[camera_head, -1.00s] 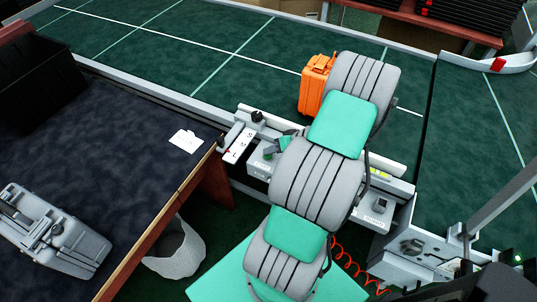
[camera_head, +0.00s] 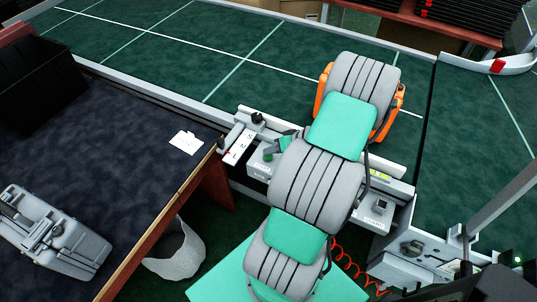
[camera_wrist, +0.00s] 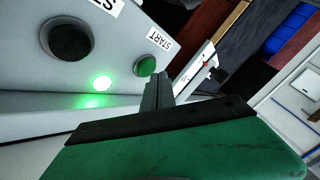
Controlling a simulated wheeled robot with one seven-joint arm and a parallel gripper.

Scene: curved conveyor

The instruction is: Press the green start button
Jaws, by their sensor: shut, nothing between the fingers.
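The green start button (camera_wrist: 145,66) is in the wrist view on a grey control box (camera_wrist: 120,30), beside a label reading START. My gripper (camera_wrist: 157,76) is shut and empty, its fingertips close to the button's lower right edge in the picture. I cannot tell whether they touch it. A green lamp (camera_wrist: 102,83) glows near the button, and a black button (camera_wrist: 69,40) sits to its left. In the head view my arm covers most of this area, and the start button cannot be made out.
A green conveyor (camera_head: 150,55) runs behind the arm. An orange case (camera_head: 397,100) on it is partly hidden by my arm. A dark table (camera_head: 120,150) stands at left with a grey case (camera_head: 52,235), a black bin (camera_head: 40,80) and a white card (camera_head: 186,142).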

